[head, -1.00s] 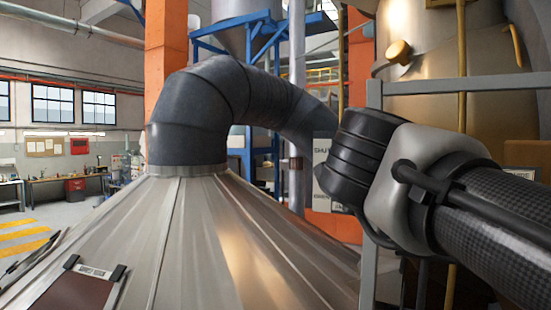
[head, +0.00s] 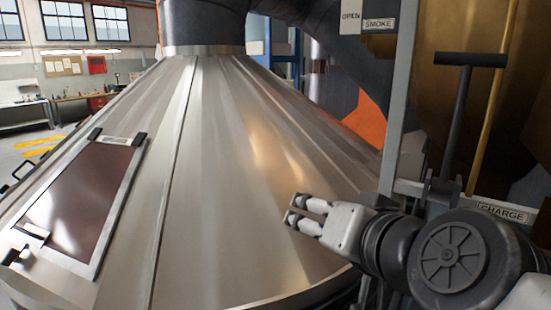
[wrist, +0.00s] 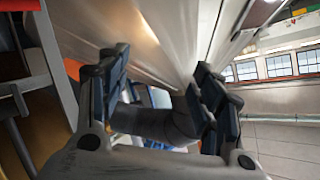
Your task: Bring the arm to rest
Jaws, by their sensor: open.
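My gripper (head: 306,213) is at the lower right of the head view, its two fingers pointing left over the metal cone. It is open and empty. In the wrist view the two dark fingers (wrist: 155,95) stand apart with nothing between them. My arm enters from the lower right corner of the head view, its black round joint close to the camera. I cannot tell how far the fingertips are from the cone behind them.
The large metal cone (head: 250,170) fills the middle, with a brown hatch panel (head: 85,195) on its left. A grey post (head: 401,100), a black T-handle (head: 462,100) and a CHARGE label (head: 503,212) are near my arm. A workbench (head: 75,97) stands far left.

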